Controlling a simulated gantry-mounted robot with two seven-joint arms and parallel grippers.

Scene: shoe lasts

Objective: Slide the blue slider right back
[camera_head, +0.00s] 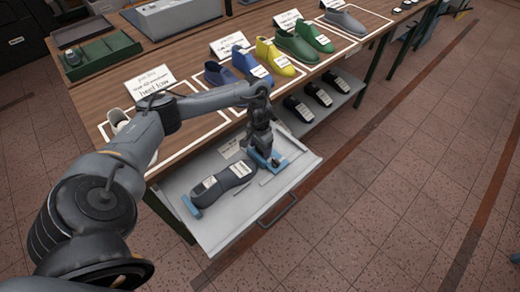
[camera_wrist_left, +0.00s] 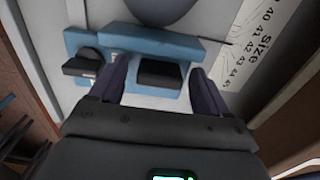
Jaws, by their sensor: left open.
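The blue slider (camera_head: 264,160) lies in the open grey drawer (camera_head: 225,232), past the right end of a dark shoe last (camera_head: 224,183). In the left wrist view the slider (camera_wrist_left: 150,46) is a blue bar with a blue plate and a dark block (camera_wrist_left: 160,74) on it. My left gripper (camera_head: 263,151) points down over the slider. Its open fingers (camera_wrist_left: 160,90) stand on either side of the dark block, with gaps on both sides. The gripper hides part of the slider in the head view. The shoe last's rounded end (camera_wrist_left: 160,8) shows beyond the blue bar. My right gripper is not in view.
A blue stop (camera_head: 193,206) sits at the last's other end. A size scale (camera_wrist_left: 270,40) runs beside the slider. Coloured lasts, including a yellow one (camera_head: 275,57), stand on the wooden table (camera_head: 180,60). Dark lasts (camera_head: 318,94) lie on a lower shelf.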

